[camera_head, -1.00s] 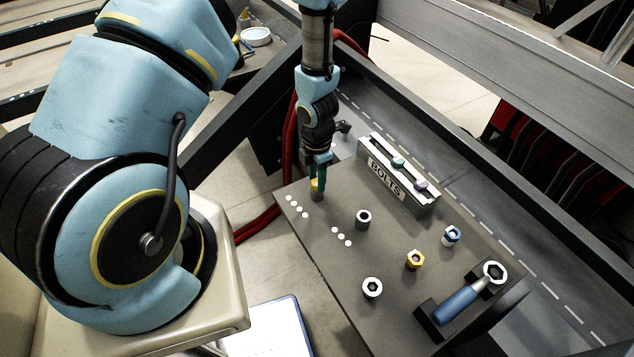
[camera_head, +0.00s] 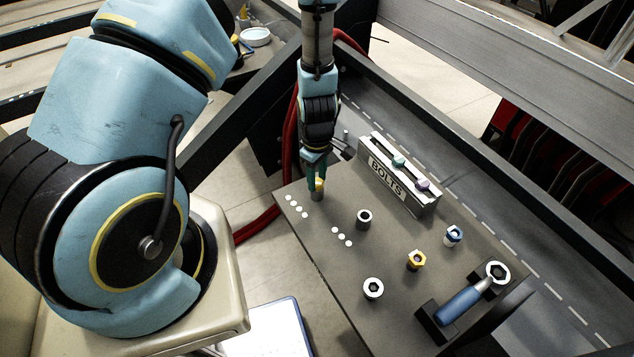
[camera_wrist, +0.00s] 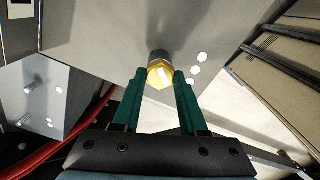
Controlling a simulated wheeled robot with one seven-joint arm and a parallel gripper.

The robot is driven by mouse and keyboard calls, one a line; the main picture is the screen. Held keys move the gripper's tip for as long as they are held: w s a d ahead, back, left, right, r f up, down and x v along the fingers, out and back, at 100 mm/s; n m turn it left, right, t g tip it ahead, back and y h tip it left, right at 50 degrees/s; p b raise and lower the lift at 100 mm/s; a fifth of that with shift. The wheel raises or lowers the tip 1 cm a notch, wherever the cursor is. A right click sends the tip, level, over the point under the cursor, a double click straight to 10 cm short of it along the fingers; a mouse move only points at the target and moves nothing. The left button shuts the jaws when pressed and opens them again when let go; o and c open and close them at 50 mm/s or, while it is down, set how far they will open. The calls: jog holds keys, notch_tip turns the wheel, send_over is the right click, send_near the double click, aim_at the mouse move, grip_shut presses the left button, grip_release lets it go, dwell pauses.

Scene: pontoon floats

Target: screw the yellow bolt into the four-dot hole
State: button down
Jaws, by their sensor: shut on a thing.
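The yellow bolt (camera_head: 320,183) is between the fingertips of my gripper (camera_head: 317,176), at the far left part of the grey board. Its head shows at the top of a short grey collar (camera_head: 317,196), the hole beside a slanted row of white dots (camera_head: 297,207). In the wrist view the yellow hex head (camera_wrist: 160,76) lies between the green fingers, against the dark collar (camera_wrist: 158,56), with white dots (camera_wrist: 196,70) to its right. My gripper is shut on the bolt. The thread is hidden, so I cannot tell how deep it sits.
A BOLTS rack (camera_head: 400,178) holds a green and a purple bolt. A blue-handled wrench (camera_head: 460,305) lies at the right front.

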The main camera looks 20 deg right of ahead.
jog(key=m, duration=0.5)
jog(key=shift+f+b, duration=0.1)
jog(key=shift+b, duration=0.25)
jog(key=m, duration=0.4)
jog(key=shift+m, duration=0.7)
jog(key=m+b, duration=0.1)
jog(key=m, duration=0.7)
jog(key=c, duration=0.9)
grip_release()
jog(key=shift+m, duration=0.8)
jog(key=o, duration=0.3)
jog(key=shift+o, duration=0.2)
